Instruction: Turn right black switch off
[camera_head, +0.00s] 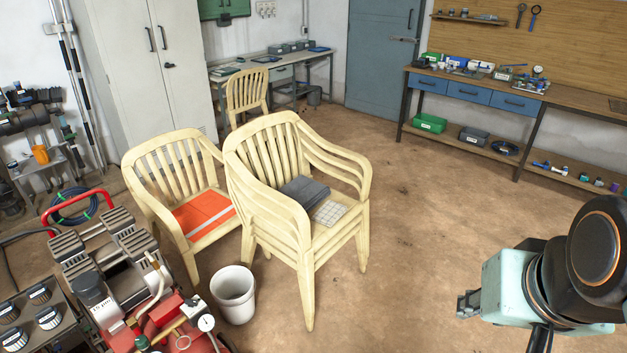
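No switch can be made out with certainty. A panel or rack (75,338) at the lower left carries several black round pieces (39,294) with pale labels; I cannot tell whether they are switches. A red and grey compressor-like machine (118,275) stands beside it, with a pressure gauge (206,323) at its front. My gripper (463,304) is at the lower right, over open floor and far from the panel and the machine. It is small and partly hidden by the wrist, so its opening cannot be judged. Nothing is seen held in it.
Stacked cream chairs (318,238) stand mid-floor, with another chair (190,185) and a white bucket (233,293) between them and the machine. A workbench (490,95) lines the right back wall. The floor (410,220) between chairs and my arm is clear.

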